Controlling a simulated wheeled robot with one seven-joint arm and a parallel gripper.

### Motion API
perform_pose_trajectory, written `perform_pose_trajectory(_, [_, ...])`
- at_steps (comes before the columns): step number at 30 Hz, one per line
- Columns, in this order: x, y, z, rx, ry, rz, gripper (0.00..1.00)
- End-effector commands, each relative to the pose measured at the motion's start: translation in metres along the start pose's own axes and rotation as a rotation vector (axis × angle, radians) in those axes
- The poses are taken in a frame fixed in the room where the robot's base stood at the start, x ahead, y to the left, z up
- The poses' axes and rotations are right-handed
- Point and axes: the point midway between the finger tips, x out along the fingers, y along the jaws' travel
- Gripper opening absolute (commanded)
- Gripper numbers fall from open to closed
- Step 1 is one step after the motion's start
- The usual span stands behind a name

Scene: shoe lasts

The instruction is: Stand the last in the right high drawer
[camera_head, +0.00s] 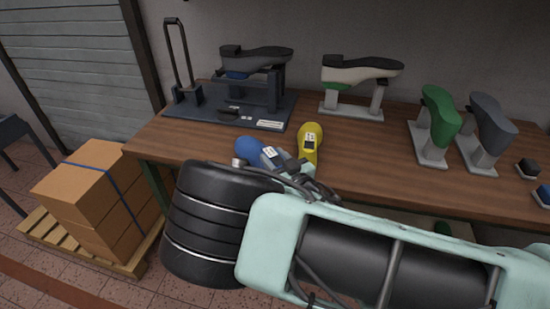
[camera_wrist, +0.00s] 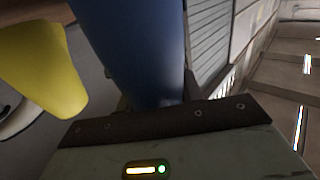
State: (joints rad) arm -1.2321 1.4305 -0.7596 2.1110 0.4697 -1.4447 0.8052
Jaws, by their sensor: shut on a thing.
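A blue last (camera_head: 251,152) is in my gripper (camera_head: 274,160), above the front edge of the workbench. In the wrist view the blue last (camera_wrist: 135,50) rises from between the jaws, which are largely hidden behind it. A yellow last (camera_head: 310,145) with a pale label is just right of my gripper at the bench front. It also shows in the wrist view (camera_wrist: 42,72), to the left of the blue last and apart from it there. My arm hides part of the bench front. No drawer can be made out in either view.
The wooden bench (camera_head: 385,165) carries a dark fixture with a shoe (camera_head: 255,58), a beige-and-black shoe on a stand (camera_head: 355,75), and green (camera_head: 438,115) and grey (camera_head: 490,122) lasts on stands. Cartons (camera_head: 85,190) sit on a pallet (camera_head: 75,243) at left.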

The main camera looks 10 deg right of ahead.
Motion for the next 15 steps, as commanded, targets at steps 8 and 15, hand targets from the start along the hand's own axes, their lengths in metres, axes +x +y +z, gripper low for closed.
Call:
perform_pose_trajectory(8, [0.0000, 0.0001, 0.0007, 0.000, 0.000, 0.000, 0.59])
perform_pose_trajectory(15, [-0.0060, 0.0005, -0.0004, 0.000, -0.002, 0.002, 0.59])
